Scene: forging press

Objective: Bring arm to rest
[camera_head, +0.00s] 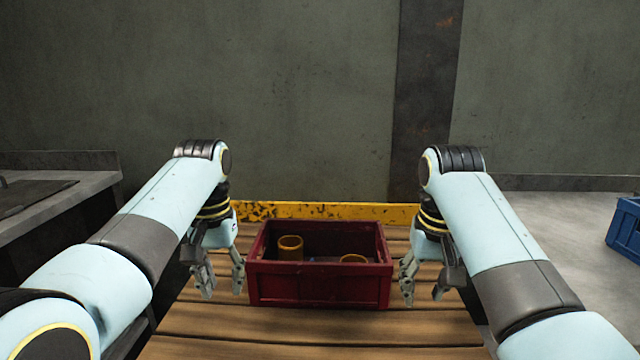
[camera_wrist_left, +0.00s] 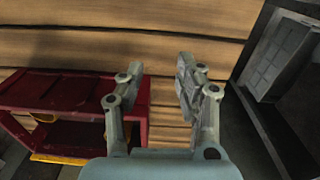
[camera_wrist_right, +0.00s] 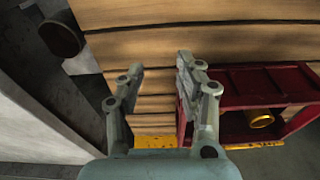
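My left gripper (camera_head: 219,285) hangs pointing down just left of the red crate. Its fingers are apart with nothing between them; they also show in the left wrist view (camera_wrist_left: 157,80). My right gripper (camera_head: 424,288) hangs pointing down just right of the crate. Its fingers are also apart and empty, as the right wrist view shows (camera_wrist_right: 158,80). Both arms are held in nearly mirrored poses.
The red crate (camera_head: 318,285) stands on a wooden slatted table (camera_head: 320,328), with yellow cylindrical parts (camera_head: 290,247) inside. A worn yellow edge (camera_head: 320,211) runs behind it. A grey bench (camera_head: 60,195) stands left; a blue crate (camera_head: 625,228) lies far right.

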